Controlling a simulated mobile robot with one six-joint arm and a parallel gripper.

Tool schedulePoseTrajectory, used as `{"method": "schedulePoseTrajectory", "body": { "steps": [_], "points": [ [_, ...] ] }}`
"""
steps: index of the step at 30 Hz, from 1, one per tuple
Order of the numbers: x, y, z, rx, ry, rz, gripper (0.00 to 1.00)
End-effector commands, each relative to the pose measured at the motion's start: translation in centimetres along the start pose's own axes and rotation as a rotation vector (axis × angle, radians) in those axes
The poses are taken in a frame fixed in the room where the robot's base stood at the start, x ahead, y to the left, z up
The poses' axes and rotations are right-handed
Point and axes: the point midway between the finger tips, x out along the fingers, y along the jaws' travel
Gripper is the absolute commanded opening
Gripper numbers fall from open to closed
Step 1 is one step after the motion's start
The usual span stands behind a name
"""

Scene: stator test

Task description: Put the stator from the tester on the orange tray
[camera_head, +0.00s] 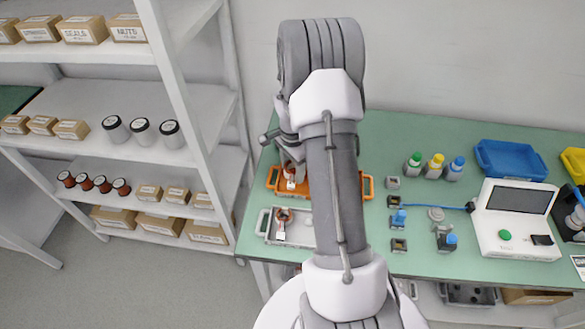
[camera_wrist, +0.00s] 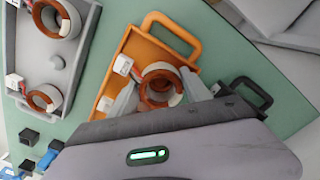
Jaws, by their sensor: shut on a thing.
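The orange tray (camera_head: 273,184) lies on the green table, partly behind my arm; it also shows in the wrist view (camera_wrist: 150,50). My gripper (camera_wrist: 160,88) is shut on a stator (camera_wrist: 157,74), a copper and white ring with a white tag. This stator is over the orange tray, low down; whether it touches the tray floor I cannot tell. In the head view the held stator (camera_head: 291,174) shows just left of my arm. The tester (camera_head: 530,197), a white box with a screen and green button, stands at the right.
A grey tray (camera_head: 262,226) in front of the orange one holds two stators, seen in the wrist view (camera_wrist: 44,99). A dark handle (camera_wrist: 250,88) is beside the orange tray. Bottles (camera_head: 435,166), small fixtures (camera_head: 398,218) and a blue bin (camera_head: 510,160) are right of my arm. Shelves stand left.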

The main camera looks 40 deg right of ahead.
Motion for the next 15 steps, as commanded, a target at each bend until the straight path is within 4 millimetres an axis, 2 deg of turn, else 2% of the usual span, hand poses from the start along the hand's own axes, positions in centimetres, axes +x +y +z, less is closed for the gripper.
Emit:
{"method": "schedulePoseTrajectory", "body": {
  "steps": [15],
  "points": [
    [0.45, -0.01, -0.03, 0.000, 0.000, -0.001, 0.00]
  ]
}}
